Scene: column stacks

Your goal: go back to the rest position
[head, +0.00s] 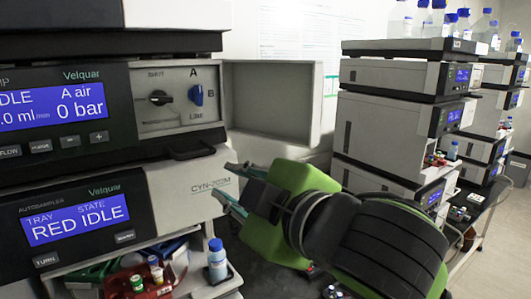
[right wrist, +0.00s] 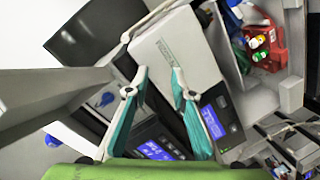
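My right gripper (head: 219,182) reaches in from the right in the head view, its teal fingers pointing left at the front of the white CYN-202M unit (head: 195,190). In the right wrist view my right gripper (right wrist: 159,80) has its two fingers apart with nothing between them. I cannot tell for sure whether a fingertip touches the unit. My left gripper is not in view.
A door (head: 272,105) stands open beside the panel with a blue knob (head: 196,95). Below are a blue-capped bottle (head: 217,262) and a red vial rack (head: 150,283). More instrument stacks (head: 385,120) with bottles on top stand at the right. The floor (head: 490,265) shows at far right.

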